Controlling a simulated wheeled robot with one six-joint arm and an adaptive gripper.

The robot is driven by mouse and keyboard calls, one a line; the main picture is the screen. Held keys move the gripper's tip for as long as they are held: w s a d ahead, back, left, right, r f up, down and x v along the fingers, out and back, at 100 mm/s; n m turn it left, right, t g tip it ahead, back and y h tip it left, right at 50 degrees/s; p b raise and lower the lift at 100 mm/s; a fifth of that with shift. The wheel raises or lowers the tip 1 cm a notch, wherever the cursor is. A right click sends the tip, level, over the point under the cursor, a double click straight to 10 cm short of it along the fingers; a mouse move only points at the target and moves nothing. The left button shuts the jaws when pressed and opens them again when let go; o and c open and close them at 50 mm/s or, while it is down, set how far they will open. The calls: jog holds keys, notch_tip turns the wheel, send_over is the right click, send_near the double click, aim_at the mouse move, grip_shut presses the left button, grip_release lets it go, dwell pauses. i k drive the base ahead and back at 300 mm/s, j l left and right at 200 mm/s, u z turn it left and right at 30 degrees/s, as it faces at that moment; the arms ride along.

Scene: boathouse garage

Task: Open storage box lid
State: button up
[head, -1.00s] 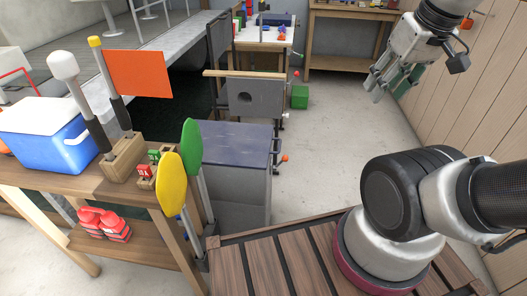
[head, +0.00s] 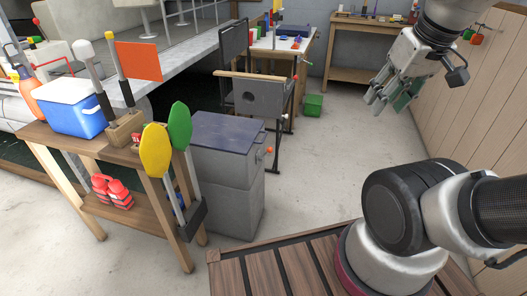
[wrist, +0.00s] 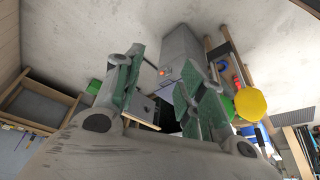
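The storage box (head: 228,192) is a grey box standing on the floor right of the wooden table, partly behind the paddles. Its dark blue-grey lid (head: 225,131) lies flat and shut on top. A small orange knob (head: 268,150) shows on its right side. In the wrist view, a grey box with an orange spot (wrist: 180,47) appears beyond the fingers. My gripper (head: 386,103) is raised above the floor at the upper right, well apart from the box. In the wrist view its green-padded fingers (wrist: 173,78) are spread with nothing between them.
A wooden table (head: 62,137) holds a blue cooler (head: 75,108) and flags. Yellow (head: 155,150) and green (head: 180,125) paddles stand at its right end. A grey chair-like frame (head: 258,97) stands behind the box. Floor right of the box is clear.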

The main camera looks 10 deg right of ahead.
aim_at(237, 135)
jog(key=i+j, duration=0.3)
jog(key=i, duration=0.15)
jog(key=i+j+u, duration=0.15)
jog(key=i, duration=0.3)
jog(key=j, duration=0.1)
